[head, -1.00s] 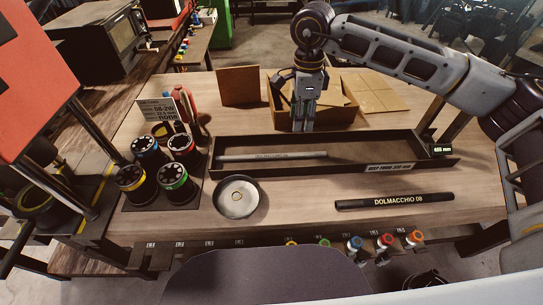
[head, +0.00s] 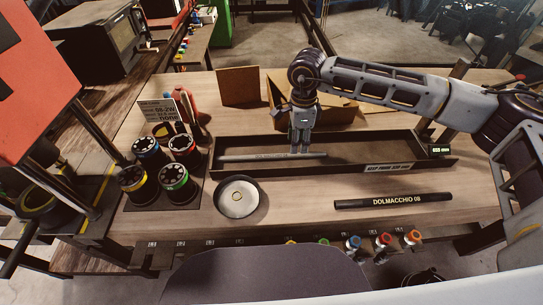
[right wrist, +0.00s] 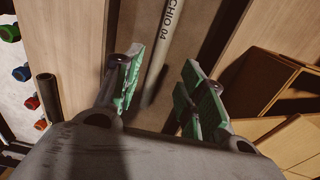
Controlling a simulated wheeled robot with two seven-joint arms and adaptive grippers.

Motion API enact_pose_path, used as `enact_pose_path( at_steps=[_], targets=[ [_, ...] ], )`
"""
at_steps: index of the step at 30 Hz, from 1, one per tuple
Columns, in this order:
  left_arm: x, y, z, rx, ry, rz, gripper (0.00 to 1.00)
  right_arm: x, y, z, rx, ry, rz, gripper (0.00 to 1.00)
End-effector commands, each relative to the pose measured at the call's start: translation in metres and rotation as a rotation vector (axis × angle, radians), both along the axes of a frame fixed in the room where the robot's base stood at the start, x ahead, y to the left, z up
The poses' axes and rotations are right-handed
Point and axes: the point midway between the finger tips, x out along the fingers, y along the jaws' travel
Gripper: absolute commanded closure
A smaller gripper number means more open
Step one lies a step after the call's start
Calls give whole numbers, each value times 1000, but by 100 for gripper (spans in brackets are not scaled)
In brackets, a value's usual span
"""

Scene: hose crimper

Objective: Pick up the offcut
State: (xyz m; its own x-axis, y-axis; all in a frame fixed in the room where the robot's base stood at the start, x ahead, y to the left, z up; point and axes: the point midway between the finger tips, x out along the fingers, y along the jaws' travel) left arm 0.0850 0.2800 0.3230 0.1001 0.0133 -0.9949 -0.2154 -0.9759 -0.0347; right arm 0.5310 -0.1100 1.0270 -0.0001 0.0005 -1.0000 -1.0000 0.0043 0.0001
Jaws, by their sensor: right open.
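A thin grey hose length (head: 255,157), printed DOLMACCHIO, lies along the left part of a long dark tray (head: 410,166). The right wrist view shows its print ending in 04 (right wrist: 165,45). My right gripper (head: 301,150) is open and points down over the tray, at the right part of this hose. In the right wrist view the hose runs between the two green-padded fingers (right wrist: 160,88), apart from both. A black hose (head: 393,201), marked DOLMACCHIO 08, lies on the bench in front of the tray. Which piece counts as the offcut is not marked. My left gripper is not in view.
A cardboard box (head: 345,115) stands behind the tray, partly hidden by my right arm. A round metal dish (head: 237,198) and several colour-ringed black pots (head: 174,177) stand at the left. The tray carries a "keep from 330 mm" label and a small display (head: 440,149).

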Motion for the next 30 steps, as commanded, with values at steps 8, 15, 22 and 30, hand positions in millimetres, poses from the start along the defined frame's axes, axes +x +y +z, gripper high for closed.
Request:
enact_pose_path(
  at_steps=[8, 15, 22, 30],
  targets=[
    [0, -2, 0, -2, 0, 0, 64, 0, 0, 0, 0, 0, 0, 59],
    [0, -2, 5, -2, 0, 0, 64, -1, 2, -13, -2, 2, 0, 59],
    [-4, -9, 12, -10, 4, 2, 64, -2, 5, -38, -1, 1, -1, 59],
    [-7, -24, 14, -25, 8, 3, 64, -2, 5, -52, -1, 0, -1, 59]
  ],
)
